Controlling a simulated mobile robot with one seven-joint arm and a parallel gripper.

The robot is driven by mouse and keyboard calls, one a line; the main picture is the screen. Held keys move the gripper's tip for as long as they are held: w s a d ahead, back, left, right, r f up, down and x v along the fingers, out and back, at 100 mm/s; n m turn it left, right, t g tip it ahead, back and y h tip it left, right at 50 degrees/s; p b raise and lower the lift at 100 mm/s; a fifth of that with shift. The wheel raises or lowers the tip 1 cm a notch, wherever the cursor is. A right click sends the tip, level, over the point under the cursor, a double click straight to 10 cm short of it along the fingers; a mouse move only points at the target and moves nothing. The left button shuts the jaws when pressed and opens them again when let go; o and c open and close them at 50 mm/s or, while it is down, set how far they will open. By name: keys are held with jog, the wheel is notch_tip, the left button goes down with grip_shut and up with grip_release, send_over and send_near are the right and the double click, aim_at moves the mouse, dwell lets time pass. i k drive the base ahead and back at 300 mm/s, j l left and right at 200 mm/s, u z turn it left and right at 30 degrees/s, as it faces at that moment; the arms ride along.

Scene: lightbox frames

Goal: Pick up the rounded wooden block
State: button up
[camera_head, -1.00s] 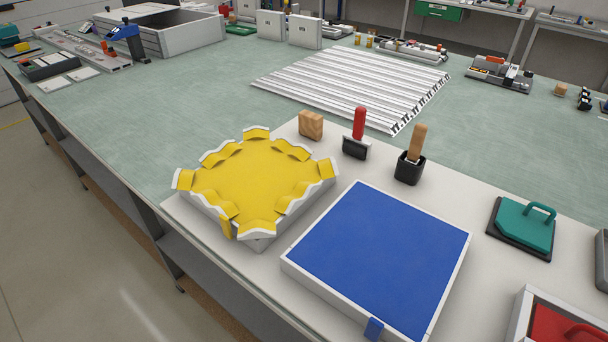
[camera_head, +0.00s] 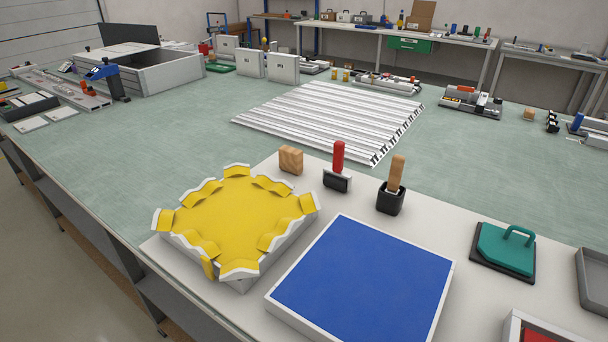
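The rounded wooden block (camera_head: 291,160) is small and light brown with visible grain. It stands on the pale board (camera_head: 262,170) near its far left corner, behind the yellow-topped tray (camera_head: 238,218) and left of the red-handled tool (camera_head: 338,160). It appears to touch neither of them. My gripper is not in view, so whether it is open or shut does not show.
A black holder with a wooden handle (camera_head: 391,199) stands right of the red-handled tool. A blue panel (camera_head: 365,280) lies in front, and a teal handled block (camera_head: 505,248) sits at right. Ribbed metal profiles (camera_head: 330,118) lie behind.

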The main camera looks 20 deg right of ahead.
aim_at(291, 158)
jog(key=i+j, duration=0.1)
jog(key=j, duration=0.3)
jog(key=i+j, duration=0.15)
jog(key=j, duration=0.2)
jog(key=i+j, duration=0.1)
jog(key=j, duration=0.3)
jog(key=i+j, duration=0.15)
jog(key=j, duration=0.25)
jog(key=i+j, duration=0.1)
jog(key=j, duration=0.3)
jog(key=i+j+z, duration=0.1)
jog(key=j+z, duration=0.45)
jog(key=j, duration=0.2)
jog(key=z, duration=1.25)
jog(key=i+z, duration=0.1)
jog(key=i, duration=0.95)
